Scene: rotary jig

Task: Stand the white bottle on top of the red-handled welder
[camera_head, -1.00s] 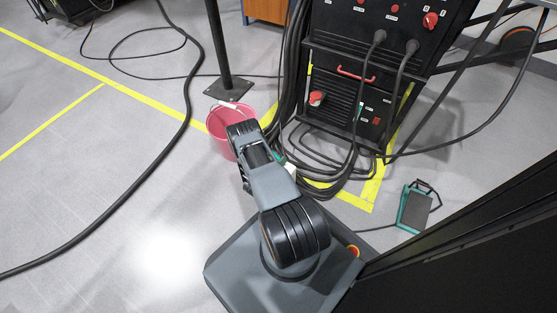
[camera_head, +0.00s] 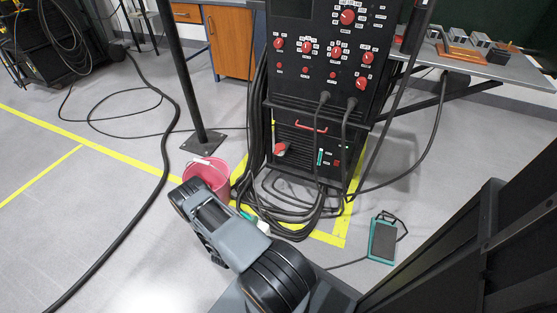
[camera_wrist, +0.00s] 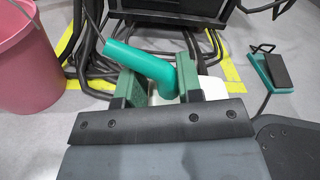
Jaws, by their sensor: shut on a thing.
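The white bottle (camera_wrist: 213,88) shows in the wrist view behind and beside my fingers, with a bent teal top (camera_wrist: 140,62) leaning to the left. My gripper (camera_wrist: 160,82) is shut on it; the fingers hide much of the bottle. In the head view a small white part of the bottle (camera_head: 263,229) shows beside my forearm, low in front of the machine. The red-handled welder (camera_head: 300,150) is the black lower unit with a red bar handle (camera_head: 315,127). A black panel unit (camera_head: 325,60) with red knobs rises directly above it. The bottle is apart from the welder.
A pink bucket (camera_head: 207,173) stands left of my arm. Black cables (camera_head: 290,215) coil on the floor before the welder. A teal foot pedal (camera_head: 383,240) lies to the right. A black post (camera_head: 183,80) stands behind the bucket.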

